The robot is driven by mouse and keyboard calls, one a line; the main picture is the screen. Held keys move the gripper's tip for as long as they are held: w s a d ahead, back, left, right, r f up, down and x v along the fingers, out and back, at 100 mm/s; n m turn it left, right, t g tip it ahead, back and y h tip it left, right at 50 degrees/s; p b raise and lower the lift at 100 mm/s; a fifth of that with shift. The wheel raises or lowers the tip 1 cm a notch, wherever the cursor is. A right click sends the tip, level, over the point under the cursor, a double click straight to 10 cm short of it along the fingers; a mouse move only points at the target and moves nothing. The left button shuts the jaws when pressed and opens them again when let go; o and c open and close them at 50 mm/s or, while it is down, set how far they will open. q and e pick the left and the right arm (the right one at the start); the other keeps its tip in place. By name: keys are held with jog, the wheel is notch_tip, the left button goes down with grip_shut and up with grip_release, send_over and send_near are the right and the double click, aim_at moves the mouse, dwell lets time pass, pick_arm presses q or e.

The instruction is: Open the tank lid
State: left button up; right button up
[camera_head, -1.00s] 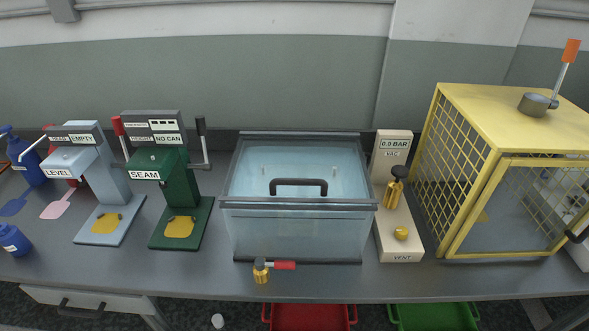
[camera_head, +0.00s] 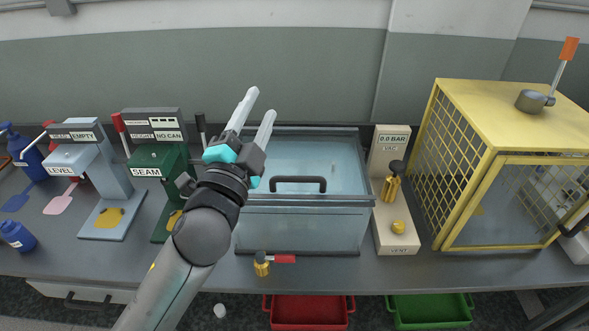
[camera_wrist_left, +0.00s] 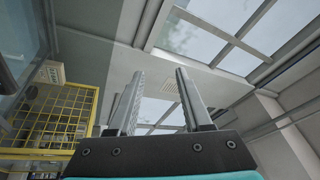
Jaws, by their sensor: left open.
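The clear tank (camera_head: 300,236) stands on the bench in the middle of the head view. Its lid (camera_head: 335,172) lies shut on top, with a dark handle (camera_head: 298,180) at the front edge. My left gripper (camera_head: 260,106) is open and empty, its two pale fingers pointing up and slightly right. It is in front of the left part of the tank in the picture and hides that corner. In the left wrist view the open fingers (camera_wrist_left: 155,98) point toward the ceiling and windows. My right gripper is not in view.
A green seamer (camera_head: 158,160) stands left of the tank, partly behind my arm. A vacuum post (camera_head: 388,160) and a yellow mesh cage (camera_head: 462,170) stand right. A brass valve with red handle (camera_head: 262,264) sits at the tank's front.

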pick_arm(q)
jog(key=s+d+r+m+g+h, duration=0.3)
jog(key=d+r+m+g+h, duration=0.2)
jog(key=d+r+m+h, duration=0.75)
jog(key=s+d+f+m+g+h, duration=0.1)
jog(key=d+f+m+g, duration=0.15)
jog(key=m+g, duration=0.55)
jog(key=s+d+f+m+g+h, duration=0.1)
jog(key=s+d+f+m+g, duration=0.2)
jog(key=m, duration=0.8)
jog(key=m+g+y, duration=0.2)
jog(key=m+y, duration=0.6)
jog(key=y, duration=0.7)
send_near(298, 177)
jog(key=shift+n, duration=0.25)
jog(key=p+x, duration=0.1)
jog(key=x, duration=0.7)
grip_shut()
